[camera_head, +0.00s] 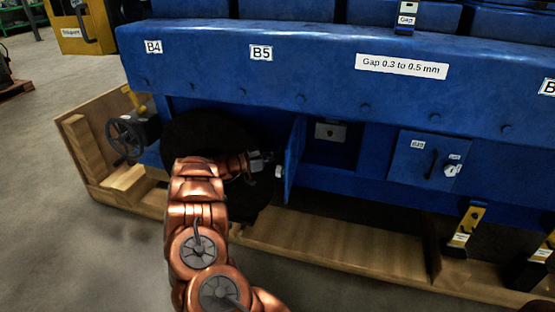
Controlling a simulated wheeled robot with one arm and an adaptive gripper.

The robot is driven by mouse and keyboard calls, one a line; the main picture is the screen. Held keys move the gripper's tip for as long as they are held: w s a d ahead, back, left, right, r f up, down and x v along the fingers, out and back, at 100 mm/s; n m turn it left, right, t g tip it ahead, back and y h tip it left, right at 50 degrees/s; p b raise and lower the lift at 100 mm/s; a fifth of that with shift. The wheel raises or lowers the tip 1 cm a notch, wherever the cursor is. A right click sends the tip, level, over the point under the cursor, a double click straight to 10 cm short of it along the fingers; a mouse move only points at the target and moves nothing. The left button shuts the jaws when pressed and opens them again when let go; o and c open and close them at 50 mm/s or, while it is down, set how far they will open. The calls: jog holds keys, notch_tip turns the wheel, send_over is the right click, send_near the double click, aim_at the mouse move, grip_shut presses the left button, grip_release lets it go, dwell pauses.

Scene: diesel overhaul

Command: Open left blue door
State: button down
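The left blue door (293,157) stands swung out from the front of the blue engine, seen nearly edge-on. Its dark compartment (333,150) shows to the right of it, with a small pale label and a yellowish part inside. A light round knob (278,172) sits on the door's left-facing side. My gripper (264,161) is at the end of my copper-coloured arm, just left of the door and close to the knob. The fingers are small and dark against the black background, so I cannot tell whether they touch the door or how far apart they are.
A second blue door (412,165) with a dark handle and labels is closed on the right. A black handwheel (128,138) is at the left, near the wooden crate's wall (88,150). Yellow brackets (466,226) stand at lower right. Open floor (50,230) lies left.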

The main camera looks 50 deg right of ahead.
jog(key=shift+w+m+g+y+b, duration=0.4)
jog(key=shift+w+m+g+b, duration=0.15)
jog(key=shift+g+b, duration=0.1)
jog(key=shift+r, duration=0.1)
jog(key=c, duration=1.2)
grip_release()
jog(key=shift+w, duration=0.1)
jog(key=shift+a, duration=0.15)
jog(key=v, duration=1.1)
jog(key=shift+w+a, duration=0.25)
jog(key=shift+w, duration=0.1)
